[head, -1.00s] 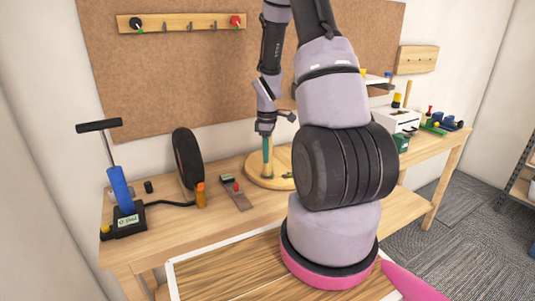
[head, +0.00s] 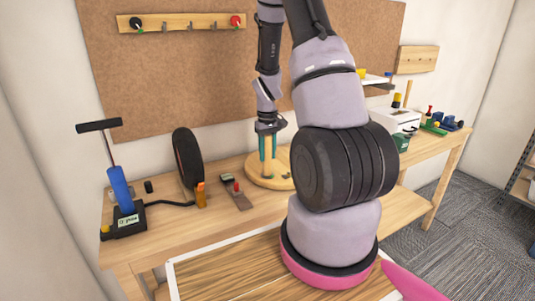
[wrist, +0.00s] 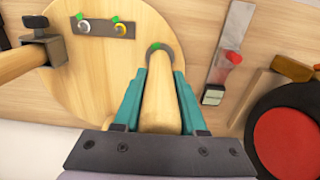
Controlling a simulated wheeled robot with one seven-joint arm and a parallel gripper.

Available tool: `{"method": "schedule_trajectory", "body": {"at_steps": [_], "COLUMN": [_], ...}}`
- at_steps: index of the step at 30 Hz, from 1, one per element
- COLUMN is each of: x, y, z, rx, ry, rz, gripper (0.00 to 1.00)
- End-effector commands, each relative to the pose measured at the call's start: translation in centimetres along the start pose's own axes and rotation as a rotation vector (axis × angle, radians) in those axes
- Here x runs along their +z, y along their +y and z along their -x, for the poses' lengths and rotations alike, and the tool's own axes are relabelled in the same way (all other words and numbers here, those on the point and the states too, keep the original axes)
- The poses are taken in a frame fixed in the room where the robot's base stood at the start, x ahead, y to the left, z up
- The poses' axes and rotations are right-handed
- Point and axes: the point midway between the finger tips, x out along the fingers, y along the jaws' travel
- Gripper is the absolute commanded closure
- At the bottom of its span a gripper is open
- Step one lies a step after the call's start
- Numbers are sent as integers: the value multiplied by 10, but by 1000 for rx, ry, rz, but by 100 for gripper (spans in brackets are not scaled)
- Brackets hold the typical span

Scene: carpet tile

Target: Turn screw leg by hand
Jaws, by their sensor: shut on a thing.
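The screw leg (wrist: 158,105) is a pale wooden rod standing on a round wooden board (wrist: 105,80), with a dark ring at its foot. In the head view the leg (head: 268,158) stands upright on the board (head: 256,177), partly hidden by my fingers and arm. My gripper (wrist: 159,75) has teal fingers, one on each side of the leg, and is shut on it from above. It also shows in the head view (head: 268,154). A second wooden piece (wrist: 18,62) with a dark bracket lies at the board's left in the wrist view.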

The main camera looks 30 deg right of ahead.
Motion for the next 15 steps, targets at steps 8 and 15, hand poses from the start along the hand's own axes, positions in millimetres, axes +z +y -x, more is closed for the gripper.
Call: {"method": "schedule_trajectory", "body": {"at_steps": [8, 15], "x": [-1, -1], "y": [0, 0], "z": [0, 0], "rx": [0, 1], "ry": [1, 2], "rz": [-263, -484], "gripper": [100, 100]}}
